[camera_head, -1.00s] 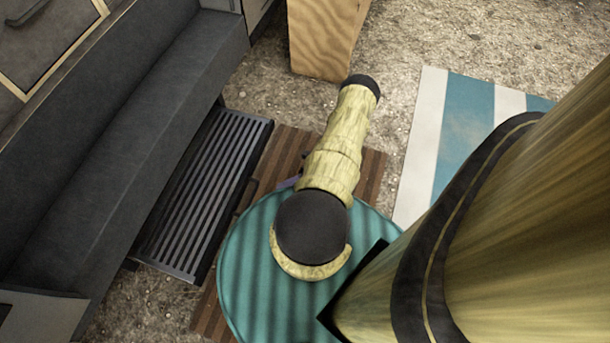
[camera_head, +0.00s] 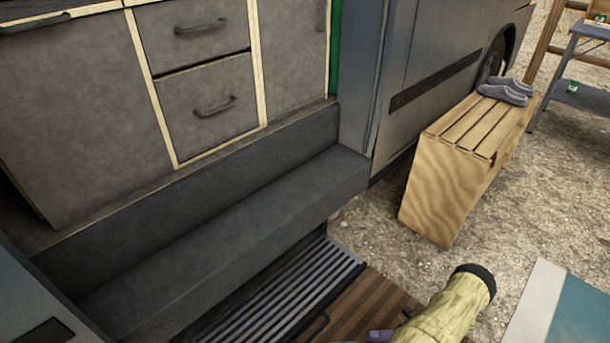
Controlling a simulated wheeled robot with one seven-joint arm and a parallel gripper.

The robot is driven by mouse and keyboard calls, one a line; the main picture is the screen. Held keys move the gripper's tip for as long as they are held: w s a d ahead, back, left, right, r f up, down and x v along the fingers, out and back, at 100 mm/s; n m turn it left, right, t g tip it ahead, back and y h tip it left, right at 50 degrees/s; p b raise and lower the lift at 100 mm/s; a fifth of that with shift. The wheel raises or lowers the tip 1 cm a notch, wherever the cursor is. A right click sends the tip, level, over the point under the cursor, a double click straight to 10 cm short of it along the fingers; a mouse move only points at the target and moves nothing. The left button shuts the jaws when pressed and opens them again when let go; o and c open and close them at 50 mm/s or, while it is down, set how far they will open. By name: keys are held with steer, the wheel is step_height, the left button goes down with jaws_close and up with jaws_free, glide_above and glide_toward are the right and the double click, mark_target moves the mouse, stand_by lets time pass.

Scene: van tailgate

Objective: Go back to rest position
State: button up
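Part of my own arm (camera_head: 448,312), a yellow-green link with a black end cap, shows at the bottom edge, right of centre. My gripper's fingers cannot be made out in this view. A small purple bit shows beside the arm at the bottom edge, too little of it to identify.
A ribbed metal step (camera_head: 285,295) lies below the van's dark sill (camera_head: 225,235). Grey drawers (camera_head: 215,105) are shut above it. A wooden slatted bench (camera_head: 440,190) carries grey slippers (camera_head: 505,91). A blue-and-white mat (camera_head: 570,310) lies right; gravel (camera_head: 375,235) is open between.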

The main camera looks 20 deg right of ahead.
steer(key=w+a+r+n+g+h+p, duration=0.2)
steer(key=w+r+n+g+h, duration=0.15)
steer(key=r+n, duration=0.4)
steer(key=w+a+r+n+g+h+p, duration=0.2)
steer(key=w+r+n+g+h, duration=0.15)
steer(key=r+n, duration=0.4)
steer(key=w+a+r+n+g+h+p, duration=0.1)
steer(key=w+r+n+g+h+p, duration=0.3)
steer(key=r, duration=0.6)
steer(key=a+r+n+t+h+p, duration=0.2)
steer(key=a+r+n+t+h, duration=0.15)
steer(key=a+r+n, duration=0.55)
steer(key=a+r+n+t+h+p, duration=0.25)
steer(key=a+r+n+h, duration=0.2)
steer(key=r+n, duration=0.8)
step_height(320, 180, up, 39)
steer(key=a+m+p, duration=0.1)
steer(key=p, duration=3.6)
steer(key=shift+s+m+y+p, duration=0.35)
steer(key=shift+s+y, duration=0.05)
steer(key=shift+s, duration=0.05)
